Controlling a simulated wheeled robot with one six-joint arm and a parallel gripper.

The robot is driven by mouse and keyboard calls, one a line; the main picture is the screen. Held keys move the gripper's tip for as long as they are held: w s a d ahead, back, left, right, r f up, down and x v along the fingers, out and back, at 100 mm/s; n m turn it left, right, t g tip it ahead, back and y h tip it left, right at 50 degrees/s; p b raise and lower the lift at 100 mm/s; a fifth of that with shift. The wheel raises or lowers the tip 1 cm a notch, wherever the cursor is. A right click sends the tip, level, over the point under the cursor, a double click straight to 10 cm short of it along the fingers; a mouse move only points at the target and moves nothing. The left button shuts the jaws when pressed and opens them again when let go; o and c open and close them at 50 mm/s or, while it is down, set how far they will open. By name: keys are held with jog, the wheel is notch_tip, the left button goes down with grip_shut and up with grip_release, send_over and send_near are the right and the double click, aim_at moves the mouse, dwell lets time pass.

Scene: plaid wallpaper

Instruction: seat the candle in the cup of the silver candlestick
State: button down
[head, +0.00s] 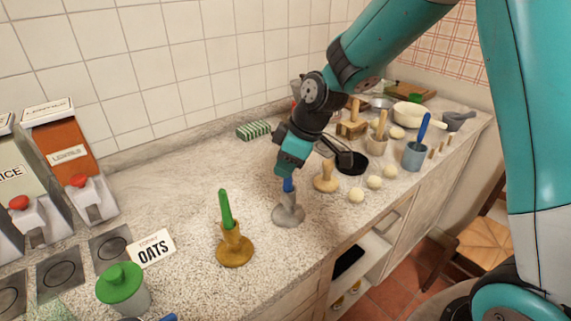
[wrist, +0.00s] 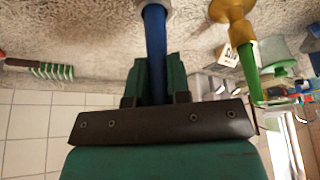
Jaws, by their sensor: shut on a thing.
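My gripper (head: 289,176) is shut on a blue candle (head: 288,185), directly above the silver candlestick (head: 288,213). The candle is upright, and its lower end meets the candlestick's cup. I cannot tell how deep it sits in the cup. The wrist view shows the blue candle (wrist: 155,35) between the green fingers of my gripper (wrist: 158,75). A grey piece of the silver candlestick (wrist: 166,8) shows at the candle's far end, at the top edge. The candlestick stands on the speckled counter.
A gold candlestick (head: 235,249) with a green candle (head: 225,208) stands to the left. A wooden pestle-like piece (head: 326,178), a black bowl (head: 352,163) and several pale balls (head: 356,195) are to the right. An OATS card (head: 151,250) lies left. The counter behind the gold candlestick is clear.

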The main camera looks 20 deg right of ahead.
jog(key=shift+f, duration=0.25)
jog(key=shift+f, duration=0.25)
jog(key=c, duration=1.1)
grip_release()
jog(key=shift+r, duration=0.1)
jog(key=s+b+v, duration=0.1)
jog(key=v, duration=1.1)
jog(key=s+a+m, duration=0.1)
jog(key=s+a, duration=0.1)
jog(key=s, duration=0.5)
jog(key=s+a+m+g, duration=0.1)
jog(key=s+a+m, duration=0.1)
jog(key=s, duration=0.5)
jog(key=s+a+m+g, duration=0.1)
jog(key=s+a, duration=0.2)
jog(key=s, duration=0.4)
jog(key=shift+s+a+m, duration=0.3)
jog(key=shift+s+a, duration=0.1)
